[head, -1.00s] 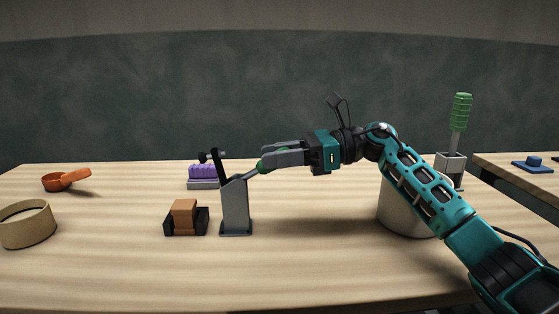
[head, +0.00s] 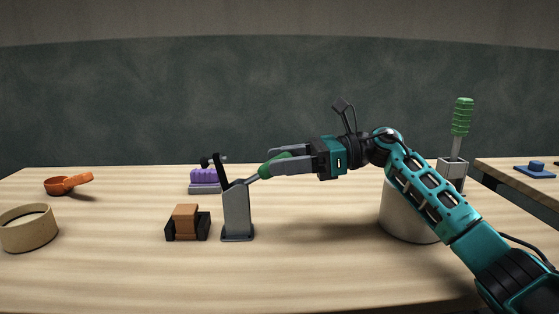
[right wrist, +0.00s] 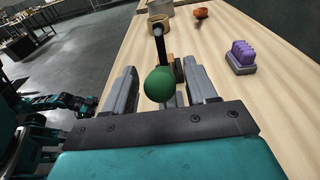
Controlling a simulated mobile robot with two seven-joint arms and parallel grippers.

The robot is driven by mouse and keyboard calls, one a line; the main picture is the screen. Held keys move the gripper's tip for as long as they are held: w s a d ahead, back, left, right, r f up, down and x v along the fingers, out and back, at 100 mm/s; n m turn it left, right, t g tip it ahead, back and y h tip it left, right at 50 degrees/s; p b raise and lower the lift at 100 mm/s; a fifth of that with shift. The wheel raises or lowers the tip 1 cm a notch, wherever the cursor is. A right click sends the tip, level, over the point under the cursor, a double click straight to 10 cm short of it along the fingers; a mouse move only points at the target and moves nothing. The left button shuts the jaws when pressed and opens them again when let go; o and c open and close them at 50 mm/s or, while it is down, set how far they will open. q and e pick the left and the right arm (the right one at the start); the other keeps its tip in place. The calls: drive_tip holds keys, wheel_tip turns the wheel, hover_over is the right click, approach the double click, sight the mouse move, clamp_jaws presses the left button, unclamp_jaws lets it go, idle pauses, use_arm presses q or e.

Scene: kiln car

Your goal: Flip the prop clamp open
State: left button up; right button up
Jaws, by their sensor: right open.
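The prop clamp is a grey upright post (head: 237,212) on a small base, with a black arm rising at its top and a green-handled lever (head: 273,165) slanting up to the right. My right gripper (head: 270,160) comes from the right, its two grey fingers open and lying along the green handle. In the right wrist view, the rounded green handle end (right wrist: 160,84) sits between the spread fingers (right wrist: 160,90), with a gap visible on each side. Teal and black parts, apparently my left arm, show at the left of that view; its jaws cannot be made out.
An orange-brown block in a black holder (head: 186,222) stands just left of the clamp. A purple ridged piece (head: 205,181), an orange scoop (head: 66,185) and a tan ring (head: 28,230) are farther left. A pale pot (head: 402,215) stands beneath my right forearm. The front table middle is clear.

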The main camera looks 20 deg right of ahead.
drive_tip(key=p+v, duration=0.1)
drive_tip(key=v, duration=1.1)
idle(0.4)
